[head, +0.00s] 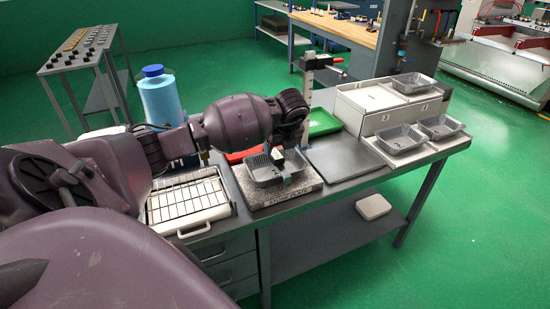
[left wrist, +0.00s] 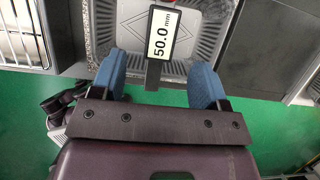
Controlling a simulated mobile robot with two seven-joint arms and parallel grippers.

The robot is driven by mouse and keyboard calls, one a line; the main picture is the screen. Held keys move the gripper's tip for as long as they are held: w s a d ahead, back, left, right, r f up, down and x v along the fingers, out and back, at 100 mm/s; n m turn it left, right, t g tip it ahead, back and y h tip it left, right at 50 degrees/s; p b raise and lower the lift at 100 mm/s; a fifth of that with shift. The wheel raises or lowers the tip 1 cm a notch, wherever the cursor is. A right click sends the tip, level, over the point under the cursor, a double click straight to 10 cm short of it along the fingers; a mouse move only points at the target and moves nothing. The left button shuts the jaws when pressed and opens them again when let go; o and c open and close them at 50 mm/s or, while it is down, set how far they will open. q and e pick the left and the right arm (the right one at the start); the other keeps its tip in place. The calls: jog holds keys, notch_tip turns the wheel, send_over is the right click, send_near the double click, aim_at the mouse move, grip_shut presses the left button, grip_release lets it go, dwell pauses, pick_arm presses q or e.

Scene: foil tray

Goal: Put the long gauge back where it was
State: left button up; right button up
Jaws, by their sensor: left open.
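A dark gauge with a white label reading 50.0 mm (left wrist: 163,34) shows in the left wrist view, with a narrow dark stem below the label. It is at the foil tray (left wrist: 208,48), between my left gripper's blue fingers; whether it touches the tray is unclear. In the head view, a small white and dark piece by the gripper (head: 277,154) appears to be this gauge. My left gripper (left wrist: 157,82) is open, its fingers apart on both sides of the stem. In the head view, the left gripper (head: 291,160) is over the foil tray (head: 262,180) on the stone plate (head: 284,193). My right gripper is out of view.
A white slotted rack (head: 187,205) is left of the stone plate. A measuring stand (head: 308,85) rises behind it. A green tray (head: 322,122) and a bare dark plate (head: 345,158) are to the right.

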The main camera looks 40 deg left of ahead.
aim_at(276, 155)
pick_arm(q)
jog(key=shift+x, duration=3.15)
jog(key=shift+w+a, duration=0.1)
jog(key=c, duration=1.2)
